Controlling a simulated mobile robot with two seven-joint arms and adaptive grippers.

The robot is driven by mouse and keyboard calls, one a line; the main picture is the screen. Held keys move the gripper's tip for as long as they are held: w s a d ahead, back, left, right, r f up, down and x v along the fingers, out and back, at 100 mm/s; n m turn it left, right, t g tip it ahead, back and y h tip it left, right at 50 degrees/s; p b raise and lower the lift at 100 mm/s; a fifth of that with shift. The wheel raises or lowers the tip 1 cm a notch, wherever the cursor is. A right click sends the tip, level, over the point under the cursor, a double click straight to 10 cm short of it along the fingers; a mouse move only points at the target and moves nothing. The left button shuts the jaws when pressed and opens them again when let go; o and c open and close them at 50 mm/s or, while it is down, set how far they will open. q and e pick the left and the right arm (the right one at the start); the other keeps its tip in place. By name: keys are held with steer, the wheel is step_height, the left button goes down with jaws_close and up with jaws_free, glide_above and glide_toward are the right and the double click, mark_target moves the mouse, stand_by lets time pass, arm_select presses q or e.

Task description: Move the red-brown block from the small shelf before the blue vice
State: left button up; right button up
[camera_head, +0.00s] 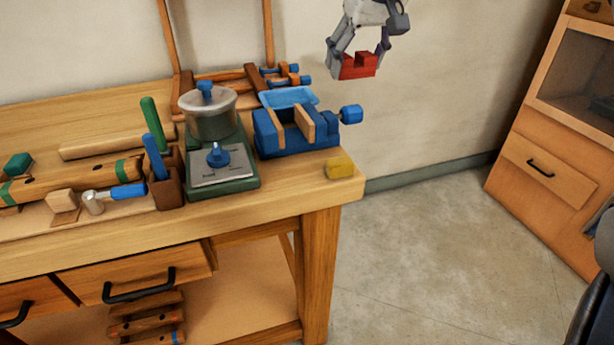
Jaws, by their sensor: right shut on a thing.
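My right gripper (359,60) is at the top of the view, right of centre, with its fingers pointing down. It is shut on the red-brown block (356,69), one finger on each side, and holds it in the air against the wall. The block has a notch in its upper edge. The blue vice (268,132) stands on the workbench near its right end, below and left of the block, with wooden jaw pieces and a blue knob on its right. My left gripper is not in view. I cannot make out the small shelf.
A yellow block (340,167) lies at the bench corner, right and in front of the vice. A wooden cabinet (548,170) stands at right, past open floor.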

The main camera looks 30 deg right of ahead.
steer(key=s+a+f, duration=0.1)
steer(key=a+f, duration=0.3)
steer(key=s+a+f, duration=0.2)
steer(key=a+f, duration=0.2)
steer(key=s+a+f+p, duration=0.1)
steer(key=a+f, duration=0.3)
steer(key=a, duration=0.1)
steer(key=shift+s+f, duration=0.35)
steer(key=shift+s, duration=0.05)
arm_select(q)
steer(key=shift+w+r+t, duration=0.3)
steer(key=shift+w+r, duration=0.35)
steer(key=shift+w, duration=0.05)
arm_select(e)
steer(key=shift+w, duration=0.1)
steer(key=shift+f, duration=0.15)
steer(key=o, duration=1.1)
steer(key=shift+f, duration=0.1)
steer(key=shift+o, duration=0.2)
